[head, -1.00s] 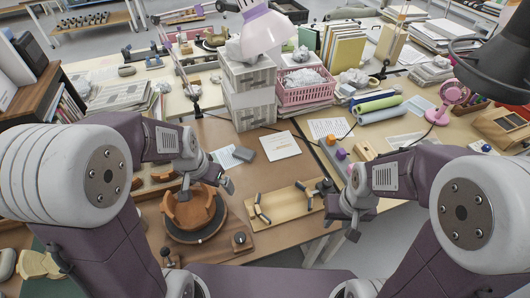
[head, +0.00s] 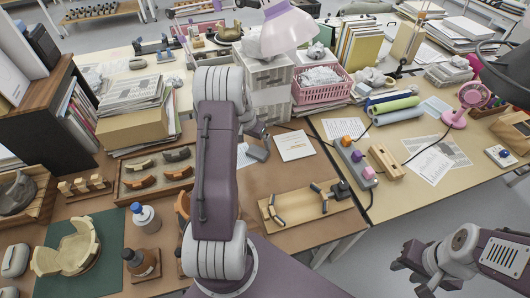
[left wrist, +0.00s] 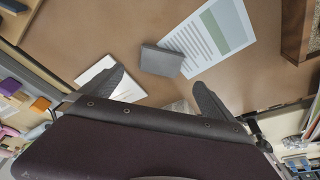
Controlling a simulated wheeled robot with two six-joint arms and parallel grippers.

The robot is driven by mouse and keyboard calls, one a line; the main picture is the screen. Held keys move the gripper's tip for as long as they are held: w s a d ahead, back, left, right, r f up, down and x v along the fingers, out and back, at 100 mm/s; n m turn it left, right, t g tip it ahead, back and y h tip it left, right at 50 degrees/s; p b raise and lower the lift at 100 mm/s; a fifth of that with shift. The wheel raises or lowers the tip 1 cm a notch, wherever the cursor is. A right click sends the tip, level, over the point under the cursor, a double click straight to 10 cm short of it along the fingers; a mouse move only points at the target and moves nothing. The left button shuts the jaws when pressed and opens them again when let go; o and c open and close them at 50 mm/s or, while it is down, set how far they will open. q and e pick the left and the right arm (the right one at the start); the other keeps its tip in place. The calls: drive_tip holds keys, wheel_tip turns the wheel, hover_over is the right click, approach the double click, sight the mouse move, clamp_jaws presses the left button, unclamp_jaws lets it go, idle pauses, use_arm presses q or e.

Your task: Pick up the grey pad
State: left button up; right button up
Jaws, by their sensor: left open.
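The grey pad (head: 257,152) is a small dark-grey block lying flat on the brown desk, left of a white sheet. In the left wrist view the pad (left wrist: 162,60) lies beyond my fingertips and touches or overlaps the edge of a printed paper. My left gripper (left wrist: 158,76) is open and empty, its two fingers spread to either side of the pad's near side. In the head view my left gripper (head: 262,131) is partly hidden by my arm, just behind the pad. My right gripper (head: 412,272) is at the lower right, far from the pad; its jaw opening is unclear.
A pink basket (head: 318,90) and stacked pale drawers (head: 262,88) stand behind the pad. A wooden tray (head: 305,205) with dark pieces lies in front right. A tray of sherds (head: 157,172) is at left. Brown desk around the pad is mostly clear.

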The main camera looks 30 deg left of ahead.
sight(258, 151)
use_arm(q)
drive_tip(key=x, duration=0.9)
drive_tip(key=shift+w+p, duration=0.1)
drive_tip(key=shift+p, duration=0.2)
drive_tip(key=shift+r, duration=0.1)
drive_tip(key=c, duration=1.4)
drive_tip(key=shift+d+r, duration=0.2)
drive_tip(key=shift+r, duration=0.9)
drive_tip(key=shift+d+r, duration=0.15)
drive_tip(key=shift+r, duration=1)
drive_tip(key=w+d+r, duration=0.1)
drive_tip(key=d+r, duration=0.5)
drive_tip(key=d, duration=0.4)
drive_tip(key=shift+w+d+r, duration=0.25)
drive_tip(key=shift+w+d, duration=0.15)
drive_tip(key=o, duration=0.7)
drive_tip(key=c, duration=0.4)
